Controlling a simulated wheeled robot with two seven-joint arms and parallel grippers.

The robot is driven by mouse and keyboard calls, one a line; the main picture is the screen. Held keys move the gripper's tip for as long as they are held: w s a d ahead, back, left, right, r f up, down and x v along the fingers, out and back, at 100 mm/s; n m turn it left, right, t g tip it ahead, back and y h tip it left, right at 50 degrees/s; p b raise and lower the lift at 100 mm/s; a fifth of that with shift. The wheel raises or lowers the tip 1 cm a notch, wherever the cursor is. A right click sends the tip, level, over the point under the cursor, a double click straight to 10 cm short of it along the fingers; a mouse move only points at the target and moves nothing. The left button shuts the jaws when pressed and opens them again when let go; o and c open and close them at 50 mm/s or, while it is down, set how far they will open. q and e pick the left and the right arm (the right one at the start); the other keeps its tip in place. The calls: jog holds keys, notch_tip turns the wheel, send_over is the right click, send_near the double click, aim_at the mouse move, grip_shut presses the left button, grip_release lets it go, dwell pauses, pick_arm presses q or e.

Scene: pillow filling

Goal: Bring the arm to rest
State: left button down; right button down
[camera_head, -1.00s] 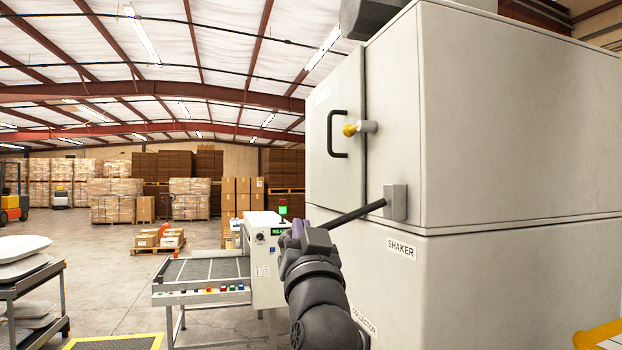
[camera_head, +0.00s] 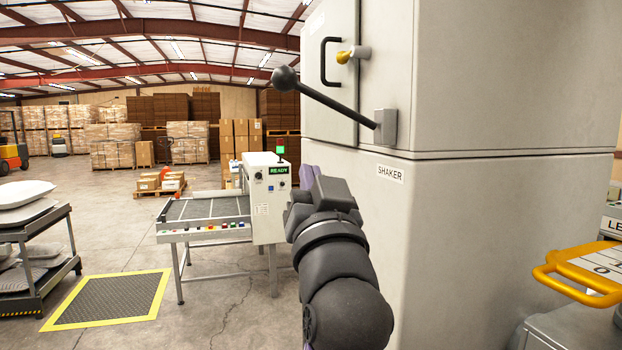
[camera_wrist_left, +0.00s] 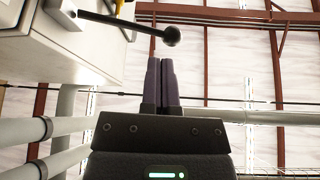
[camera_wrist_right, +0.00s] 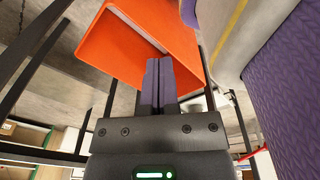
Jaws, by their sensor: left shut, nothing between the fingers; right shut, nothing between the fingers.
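My left gripper (camera_head: 307,182) is in front of the large grey shaker cabinet (camera_head: 470,220), below the black lever (camera_head: 335,103) and apart from it. The lever slopes up to the left from its mount, and its ball end is free. In the left wrist view the purple fingers (camera_wrist_left: 162,82) are together and empty, with the lever's ball (camera_wrist_left: 171,36) beyond their tips. My right gripper is outside the head view.
A machine with a "READY" display (camera_head: 268,195) stands left of my left arm. A cart with white pillows (camera_head: 38,235) is at the left, and a yellow-edged mat (camera_head: 112,298) lies on the floor. A yellow handle (camera_head: 560,275) is at the right. Purple fabric (camera_wrist_right: 285,85) is near my right gripper.

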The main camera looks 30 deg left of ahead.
jog(key=shift+a, duration=0.4)
